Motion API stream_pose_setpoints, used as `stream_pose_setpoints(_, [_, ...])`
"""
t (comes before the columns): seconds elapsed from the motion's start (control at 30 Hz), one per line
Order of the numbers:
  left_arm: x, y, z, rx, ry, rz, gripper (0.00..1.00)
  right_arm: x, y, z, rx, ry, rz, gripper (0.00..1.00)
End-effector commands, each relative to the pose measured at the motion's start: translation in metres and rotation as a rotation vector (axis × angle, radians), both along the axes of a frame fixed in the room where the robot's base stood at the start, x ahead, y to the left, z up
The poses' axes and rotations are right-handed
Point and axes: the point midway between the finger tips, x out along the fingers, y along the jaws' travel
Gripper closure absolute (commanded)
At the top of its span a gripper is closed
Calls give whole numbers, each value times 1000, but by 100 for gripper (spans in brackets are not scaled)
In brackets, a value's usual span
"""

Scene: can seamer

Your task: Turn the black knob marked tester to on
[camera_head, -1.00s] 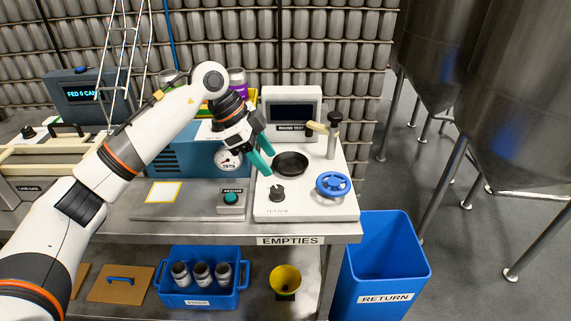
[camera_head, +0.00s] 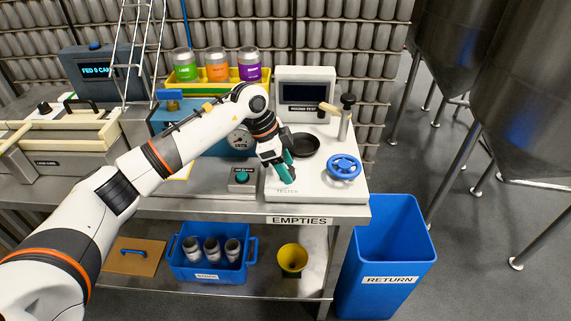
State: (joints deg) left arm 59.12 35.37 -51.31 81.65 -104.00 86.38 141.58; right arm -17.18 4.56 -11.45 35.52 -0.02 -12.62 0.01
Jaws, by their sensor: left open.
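The white tester unit (camera_head: 320,189) stands at the right end of the steel bench. Its printed tester label shows at its lower left, but the black knob above the label is now hidden behind my left gripper (camera_head: 287,176). That gripper has teal fingers, points down and is open over the knob's place. I cannot tell whether the fingers touch the knob or sit around it. My right gripper is not in view.
A blue handwheel (camera_head: 344,167) and a black round dish (camera_head: 305,145) are close by on the tester. A small box with a green button (camera_head: 242,177) stands to the left. A yellow tray (camera_head: 205,84) with coloured cans is behind my arm. A blue return bin (camera_head: 390,250) stands at right.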

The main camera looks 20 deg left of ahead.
Motion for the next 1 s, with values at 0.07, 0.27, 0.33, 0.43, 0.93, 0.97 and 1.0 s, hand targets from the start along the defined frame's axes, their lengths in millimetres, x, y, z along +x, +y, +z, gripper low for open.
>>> stream_pose_setpoints(0.07, [0,-1,-1,0,0,0,47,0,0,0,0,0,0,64])
stream_pose_setpoints(0.27, [0,-1,-1,0,0,0,47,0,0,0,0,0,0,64])
stream_pose_setpoints(0.33, [0,0,-1,0,0,0,58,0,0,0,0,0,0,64])
stream_pose_setpoints(0.43, [0,0,-1,0,0,0,75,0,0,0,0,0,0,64])
stream_pose_setpoints(0.93, [1,0,1,-1,0,-79,92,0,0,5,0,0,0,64])
stream_pose_setpoints(0.97, [1,0,2,0,0,-95,92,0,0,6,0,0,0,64])
stream_pose_setpoints(1.0, [1,0,2,-1,0,-120,92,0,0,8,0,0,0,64])
